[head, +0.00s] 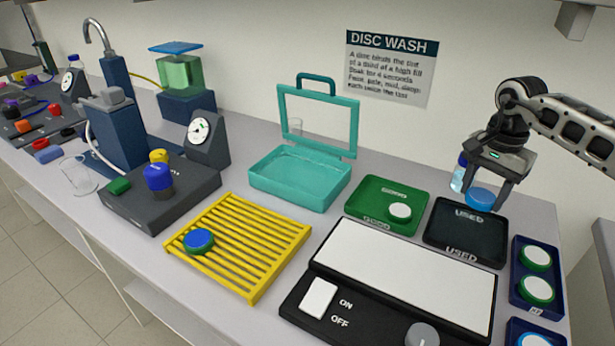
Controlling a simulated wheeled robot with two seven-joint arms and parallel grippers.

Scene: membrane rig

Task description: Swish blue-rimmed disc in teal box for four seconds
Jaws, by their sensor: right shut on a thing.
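My right gripper (488,192) reaches in from the right and is shut on a blue disc (480,199). It holds the disc low over the back of the dark USED tray; whether the disc touches the tray I cannot tell. The teal box (287,195) stands left of the gripper at the back middle, with its framed, handled lid raised. The box looks empty or holds clear liquid; I cannot tell which. Another disc, blue on top with a green rim (199,241), lies on the yellow slatted rack (262,283). My left gripper is out of view.
A green tray (372,212) holds a white-topped disc. The dark USED tray (480,237) and a blue tray (518,285) with green-rimmed discs stand at right. A white light panel (405,275) is in front. A small bottle (459,175) stands behind the gripper.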

